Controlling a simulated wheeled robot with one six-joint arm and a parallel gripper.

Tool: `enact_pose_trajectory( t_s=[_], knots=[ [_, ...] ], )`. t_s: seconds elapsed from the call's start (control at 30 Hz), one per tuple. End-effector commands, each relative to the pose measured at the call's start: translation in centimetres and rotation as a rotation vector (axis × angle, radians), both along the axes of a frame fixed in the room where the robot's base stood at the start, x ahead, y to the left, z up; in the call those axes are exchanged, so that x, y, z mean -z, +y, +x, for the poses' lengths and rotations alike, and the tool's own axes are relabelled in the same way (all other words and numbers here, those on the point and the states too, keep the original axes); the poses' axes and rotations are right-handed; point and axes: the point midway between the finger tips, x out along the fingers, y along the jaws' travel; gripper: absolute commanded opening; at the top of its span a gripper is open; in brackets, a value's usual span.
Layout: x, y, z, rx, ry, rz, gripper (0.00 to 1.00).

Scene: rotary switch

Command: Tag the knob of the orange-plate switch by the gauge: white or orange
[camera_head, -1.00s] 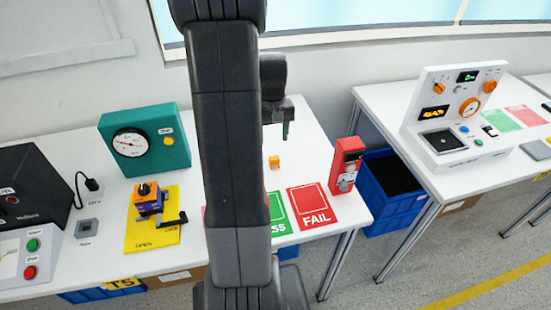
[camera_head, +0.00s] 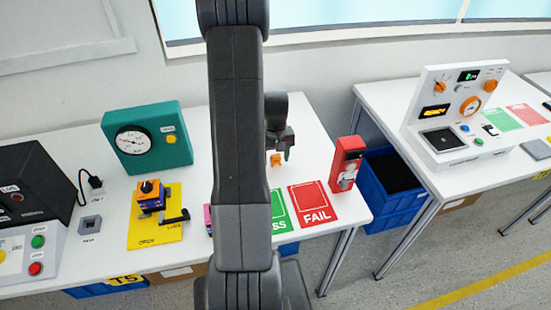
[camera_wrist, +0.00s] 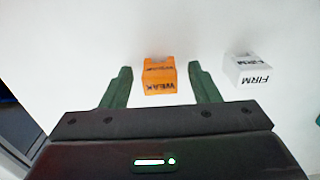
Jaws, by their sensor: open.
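The orange-plate switch (camera_head: 143,190) stands on a yellow mat marked OPEN, in front of the teal gauge box (camera_head: 170,120). Its dark knob (camera_head: 148,186) sits on top of the orange plate and bears no tag that I can make out. An orange tag (camera_wrist: 159,80) marked WEAK lies between the open fingers of my gripper (camera_wrist: 160,70), with a gap on each side. A white tag (camera_wrist: 249,71) marked FIRM lies right of the fingers. In the head view my gripper (camera_head: 281,150) is just above the orange tag (camera_head: 276,160); the white tag is hidden there.
Green PASS and red FAIL cards (camera_head: 313,203) lie at the table's right front, with a red device (camera_head: 346,162) beside them. A black lever (camera_head: 175,217) lies on the yellow mat. A second table with a white panel (camera_head: 455,110) stands right, beyond a blue crate (camera_head: 392,190).

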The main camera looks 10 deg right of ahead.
Motion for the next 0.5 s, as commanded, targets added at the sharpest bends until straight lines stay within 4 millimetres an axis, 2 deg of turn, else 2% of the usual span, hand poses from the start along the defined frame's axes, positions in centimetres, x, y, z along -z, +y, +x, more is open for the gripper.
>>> enact_pose_trajectory(
  t_s=[0.23,0.5],
  knots=[
    [0.14,0.0,0.01,0.0,-0.001,0.0,0.55],
    [0.12,0.0,0.01,0.0,-0.001,0.0,0.08]
  ],
)
